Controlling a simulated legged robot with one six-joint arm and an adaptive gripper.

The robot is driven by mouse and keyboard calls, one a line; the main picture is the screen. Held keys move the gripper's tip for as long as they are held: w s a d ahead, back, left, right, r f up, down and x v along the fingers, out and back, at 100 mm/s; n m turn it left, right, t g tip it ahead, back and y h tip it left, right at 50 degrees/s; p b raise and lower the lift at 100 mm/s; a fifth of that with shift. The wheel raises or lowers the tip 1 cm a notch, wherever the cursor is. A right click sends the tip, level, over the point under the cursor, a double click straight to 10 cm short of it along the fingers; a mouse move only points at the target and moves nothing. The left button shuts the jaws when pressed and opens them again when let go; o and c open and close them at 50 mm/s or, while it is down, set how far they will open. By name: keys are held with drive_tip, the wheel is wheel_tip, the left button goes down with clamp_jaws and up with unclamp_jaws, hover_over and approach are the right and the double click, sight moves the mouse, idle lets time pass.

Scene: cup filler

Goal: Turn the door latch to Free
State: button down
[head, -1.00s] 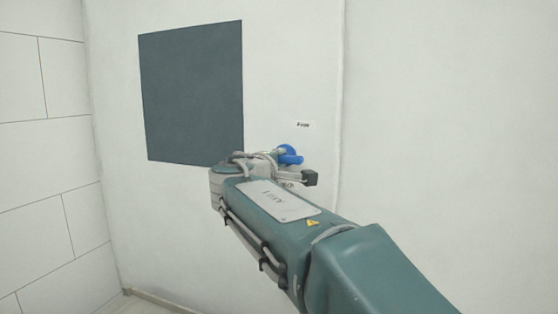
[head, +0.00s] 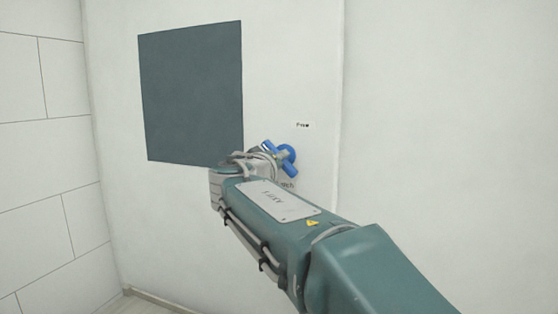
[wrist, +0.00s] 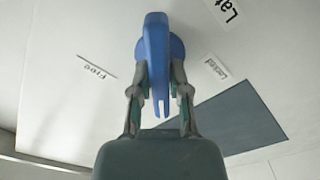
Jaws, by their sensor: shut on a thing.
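The door latch has a blue handle on a round blue base (head: 289,153), mounted on the white door; the handle also shows in the wrist view (wrist: 156,60). My gripper (wrist: 160,78) is shut on the blue handle, one finger on each side of it. In the wrist view the handle runs between the Free label (wrist: 97,67) at left and the Locked label (wrist: 215,67) at right, lined up with neither. In the head view the handle is tilted, below the Free label (head: 303,125), and my wrist hides part of the latch area.
A dark grey panel (head: 190,92) is on the door to the left of the latch. A Latch label (wrist: 226,9) shows at the top of the wrist view. A tiled wall (head: 40,160) stands at far left. The white surface right of the latch is clear.

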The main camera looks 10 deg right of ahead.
drive_tip(key=m, duration=0.4)
drive_tip(key=shift+w+f+m, duration=0.1)
drive_tip(key=shift+f+m, duration=0.2)
drive_tip(key=shift+f, duration=0.05)
drive_tip(key=shift+m, duration=2.3)
drive_tip(key=c, duration=0.6)
unclamp_jaws()
drive_tip(key=shift+a, duration=0.1)
drive_tip(key=shift+r, duration=0.15)
